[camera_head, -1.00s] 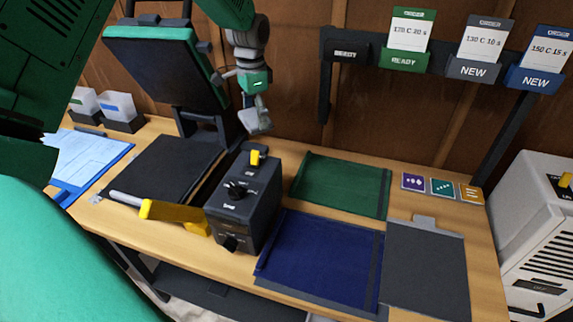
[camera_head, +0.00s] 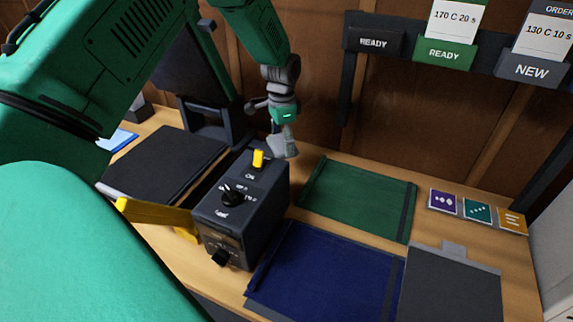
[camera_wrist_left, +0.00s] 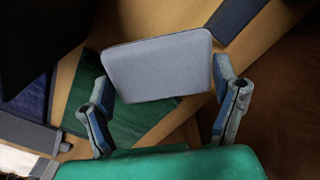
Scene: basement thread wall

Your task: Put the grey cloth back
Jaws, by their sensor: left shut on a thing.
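My left gripper (camera_head: 283,128) hangs at the back of the table, behind the control box and left of the green cloth. It is shut on a small grey cloth (camera_head: 284,145), which looks like a flat, rounded pad. In the left wrist view the grey cloth (camera_wrist_left: 158,70) spans the space between the two fingers (camera_wrist_left: 165,108). The cloth appears held above the table; its exact height is unclear. My right gripper is not in view.
A dark control box (camera_head: 238,205) with a yellow switch stands close by. A press with a black lower plate (camera_head: 165,165) is at left. Green (camera_head: 358,197) and blue (camera_head: 325,275) cloths and a dark grey mat (camera_head: 450,288) lie at right. Small cards (camera_head: 477,211) lie beyond them.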

